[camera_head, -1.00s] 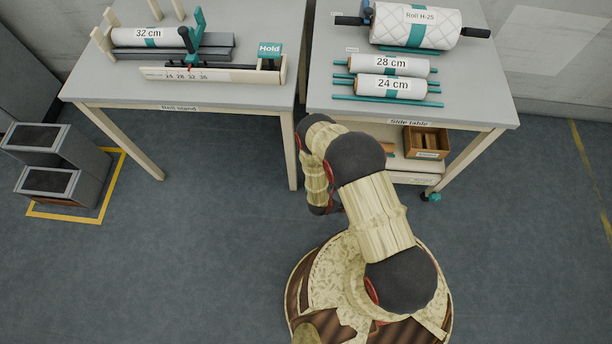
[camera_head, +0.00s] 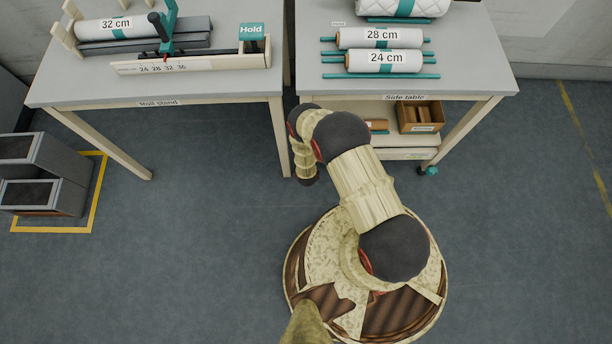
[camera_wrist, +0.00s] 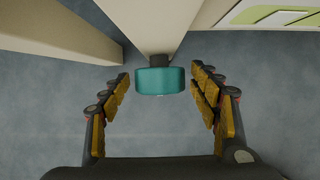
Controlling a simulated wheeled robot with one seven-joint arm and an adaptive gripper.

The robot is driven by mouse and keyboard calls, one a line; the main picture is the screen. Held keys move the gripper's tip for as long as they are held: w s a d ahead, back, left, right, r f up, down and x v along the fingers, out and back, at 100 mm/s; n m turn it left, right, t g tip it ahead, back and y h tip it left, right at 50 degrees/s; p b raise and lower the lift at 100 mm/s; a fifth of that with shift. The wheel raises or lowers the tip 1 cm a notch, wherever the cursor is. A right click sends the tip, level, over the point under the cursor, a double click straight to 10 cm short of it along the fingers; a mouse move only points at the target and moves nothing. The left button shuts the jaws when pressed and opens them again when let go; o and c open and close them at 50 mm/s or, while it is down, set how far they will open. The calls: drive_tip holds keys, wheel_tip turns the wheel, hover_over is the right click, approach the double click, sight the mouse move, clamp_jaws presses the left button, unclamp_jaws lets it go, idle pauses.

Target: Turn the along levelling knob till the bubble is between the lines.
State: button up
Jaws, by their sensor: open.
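In the wrist view, a teal knob (camera_wrist: 160,80) with a dark neck sits at the lower end of a beige leg (camera_wrist: 152,25). My gripper (camera_wrist: 162,88) is open, with its yellow-padded fingers on either side of the knob. Gaps show between the knob and both finger rows, so the fingers look apart from it. In the head view, my arm reaches down by the table legs, and my fingers and this knob are hidden. No bubble or pair of lines can be made out.
The roll stand table (camera_head: 75,92) and the side table (camera_head: 470,80) stand close together, rolls on top. Another teal foot (camera_head: 429,170) is under the side table's right leg. A second beige member (camera_wrist: 60,35) is left of the knob. Grey bins (camera_head: 45,180) stand at left.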

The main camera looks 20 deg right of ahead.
drive_tip(key=shift+w+f, duration=0.15)
drive_tip(key=shift+f, duration=0.2)
drive_tip(key=shift+c, duration=0.3)
drive_tip(key=c, duration=1.1)
drive_tip(key=shift+h, duration=0.3)
drive_tip(key=shift+a+n+g+h, duration=0.15)
drive_tip(key=shift+n+g+h, duration=0.3)
drive_tip(key=shift+h, duration=0.95)
drive_tip(key=shift+a+f+n+g+h, duration=0.1)
drive_tip(key=shift+n+g+h, duration=0.4)
drive_tip(key=shift+h, duration=1.7)
drive_tip(key=shift+w, duration=0.1)
